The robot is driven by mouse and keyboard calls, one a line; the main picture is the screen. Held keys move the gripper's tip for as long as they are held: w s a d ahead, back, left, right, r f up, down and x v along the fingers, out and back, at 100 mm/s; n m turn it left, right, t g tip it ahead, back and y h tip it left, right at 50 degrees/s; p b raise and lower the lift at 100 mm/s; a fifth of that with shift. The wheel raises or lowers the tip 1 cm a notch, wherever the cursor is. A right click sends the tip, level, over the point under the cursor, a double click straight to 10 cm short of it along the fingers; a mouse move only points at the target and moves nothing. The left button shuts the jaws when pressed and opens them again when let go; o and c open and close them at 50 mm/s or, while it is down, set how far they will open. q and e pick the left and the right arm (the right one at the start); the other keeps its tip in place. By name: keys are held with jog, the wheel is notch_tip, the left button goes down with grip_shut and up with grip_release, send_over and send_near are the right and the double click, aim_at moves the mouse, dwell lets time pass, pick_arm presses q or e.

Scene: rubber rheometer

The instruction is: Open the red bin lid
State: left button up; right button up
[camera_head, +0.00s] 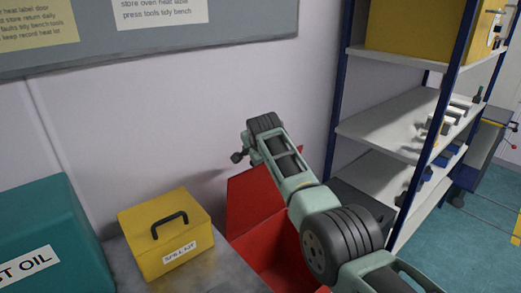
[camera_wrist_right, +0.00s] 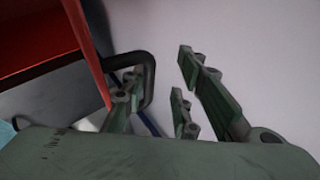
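The red bin (camera_head: 280,262) stands below my right arm, and its dark red inside shows. Its red lid (camera_head: 248,198) stands raised at the back, near the wall; my arm hides part of it. In the right wrist view the red lid (camera_wrist_right: 35,35) is at the upper left, with a black loop handle (camera_wrist_right: 148,90) on it. My right gripper (camera_wrist_right: 162,75) has its fingers spread apart. Its left finger is at the handle loop, seemingly inside it; I cannot tell whether they touch. In the head view, the fingers are mostly hidden behind the wrist. My left gripper is not in view.
A yellow spill kit box (camera_head: 165,245) with a black handle sits on a grey bench (camera_head: 215,268) left of the bin. A teal oil container (camera_head: 45,235) is further left. A shelf rack (camera_head: 390,120) with blue posts stands close on the right. The wall is right behind the lid.

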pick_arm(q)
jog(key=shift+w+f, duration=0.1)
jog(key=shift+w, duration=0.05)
pick_arm(e)
jog(key=shift+s+a+r, duration=0.1)
jog(key=shift+s+a, duration=0.05)
jog(key=shift+a, duration=0.4)
jog(key=v, duration=0.7)
jog(key=shift+d+r, duration=0.15)
jog(key=shift+d, duration=0.35)
jog(key=shift+s, duration=0.1)
